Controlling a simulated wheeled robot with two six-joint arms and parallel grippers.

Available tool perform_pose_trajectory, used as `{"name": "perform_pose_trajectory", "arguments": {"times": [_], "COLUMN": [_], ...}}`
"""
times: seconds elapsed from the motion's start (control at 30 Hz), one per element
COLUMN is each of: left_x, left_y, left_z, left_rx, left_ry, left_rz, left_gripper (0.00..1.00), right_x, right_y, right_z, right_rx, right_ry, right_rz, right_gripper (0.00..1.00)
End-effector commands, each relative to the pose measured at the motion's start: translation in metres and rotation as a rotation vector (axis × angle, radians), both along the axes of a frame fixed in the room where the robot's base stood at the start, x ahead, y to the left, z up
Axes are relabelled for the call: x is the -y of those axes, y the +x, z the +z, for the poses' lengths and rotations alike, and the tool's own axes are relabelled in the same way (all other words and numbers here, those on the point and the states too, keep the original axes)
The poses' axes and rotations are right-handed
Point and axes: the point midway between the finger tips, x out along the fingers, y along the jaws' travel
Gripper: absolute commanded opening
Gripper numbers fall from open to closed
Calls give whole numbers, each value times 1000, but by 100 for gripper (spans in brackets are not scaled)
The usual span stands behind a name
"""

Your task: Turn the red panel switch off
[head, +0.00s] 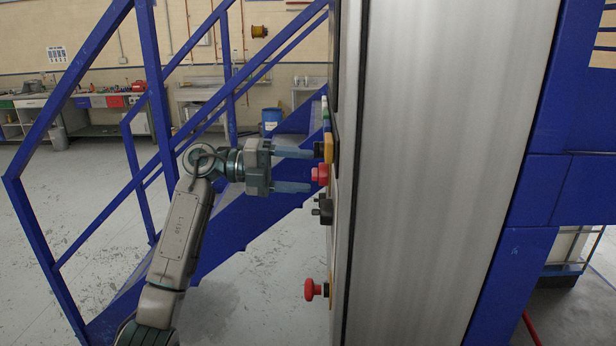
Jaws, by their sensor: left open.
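A control panel (334,235) is seen nearly edge-on, along the left side of the tall grey metal cabinet. A red knob (320,174) sticks out of it to the left, near mid-height. A second red knob, mushroom-shaped (310,289), sits lower on the panel. I cannot tell the switch position from this angle. My left gripper (310,170) is open and empty. Its fingers point right at the panel, one above and one below the level of the upper red knob. The tips are close to the knob; contact cannot be told. My right gripper is not in view.
A yellow-and-black control (327,148) sits just above the upper red knob, near the upper finger. A black switch (323,210) sits just below. Blue stair rails (160,110) stand behind my left arm. Open floor (60,190) lies to the left.

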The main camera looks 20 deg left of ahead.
Motion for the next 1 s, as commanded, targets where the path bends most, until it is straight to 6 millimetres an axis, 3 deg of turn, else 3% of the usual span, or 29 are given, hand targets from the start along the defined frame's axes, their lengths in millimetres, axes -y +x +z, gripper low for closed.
{"name": "perform_pose_trajectory", "arguments": {"times": [0.2,0.4,0.6,1.0], "left_x": [-44,-72,-81,-81], "left_y": [-12,-20,-23,-23], "left_z": [-2,2,5,6], "left_rx": [-1,-1,-2,-2], "left_ry": [3,1,-1,0], "left_rz": [4,2,0,-1], "left_gripper": [63,63,63,63], "right_x": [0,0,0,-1], "right_y": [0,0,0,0], "right_z": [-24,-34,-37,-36], "right_rx": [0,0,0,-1], "right_ry": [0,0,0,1], "right_rz": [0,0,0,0], "right_gripper": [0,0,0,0]}}
